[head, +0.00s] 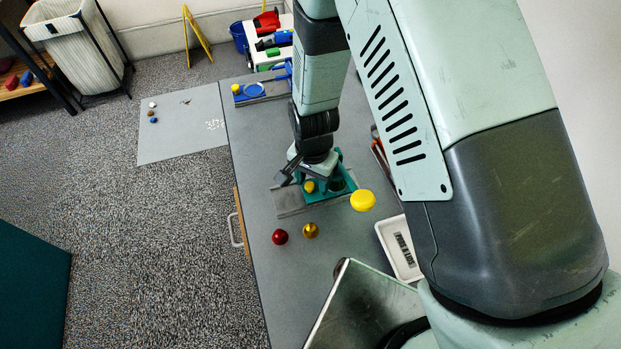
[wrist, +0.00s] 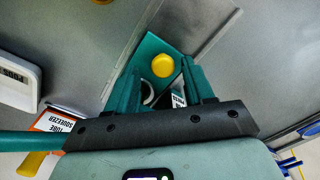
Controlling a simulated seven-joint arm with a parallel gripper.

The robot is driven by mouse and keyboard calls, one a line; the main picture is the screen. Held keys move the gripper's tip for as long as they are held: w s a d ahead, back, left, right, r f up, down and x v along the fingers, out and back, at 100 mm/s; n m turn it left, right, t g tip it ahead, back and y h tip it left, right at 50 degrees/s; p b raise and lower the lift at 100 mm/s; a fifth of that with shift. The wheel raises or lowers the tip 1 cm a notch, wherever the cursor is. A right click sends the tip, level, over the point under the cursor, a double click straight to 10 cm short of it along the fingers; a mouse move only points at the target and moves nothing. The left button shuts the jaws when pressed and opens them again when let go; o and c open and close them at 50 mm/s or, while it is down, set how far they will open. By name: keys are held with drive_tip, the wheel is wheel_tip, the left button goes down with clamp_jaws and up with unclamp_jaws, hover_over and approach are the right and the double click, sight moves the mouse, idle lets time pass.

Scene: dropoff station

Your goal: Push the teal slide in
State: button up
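The teal slide (head: 324,193) sits on a grey metal base (head: 292,203) on the table. It carries a small yellow knob (head: 309,187) and a dark round opening. In the wrist view, the teal slide (wrist: 155,46) shows beyond the dark gripper bar, with its yellow knob (wrist: 162,65) in the upper middle. My gripper (head: 300,175) is low over the slide, at its far left side. I cannot tell whether it touches the slide. A larger yellow disc (head: 362,200) is at the slide's right.
A red ball (head: 280,237) and a gold ball (head: 311,230) lie in front of the base. A white labelled tray (head: 399,249) is to the right, below my arm. A blue fixture (head: 262,91) stands at the table's far end. The table's left part is clear.

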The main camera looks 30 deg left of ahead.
sight(312, 184)
wheel_tip(312, 184, up, 11)
idle(0.7)
idle(0.3)
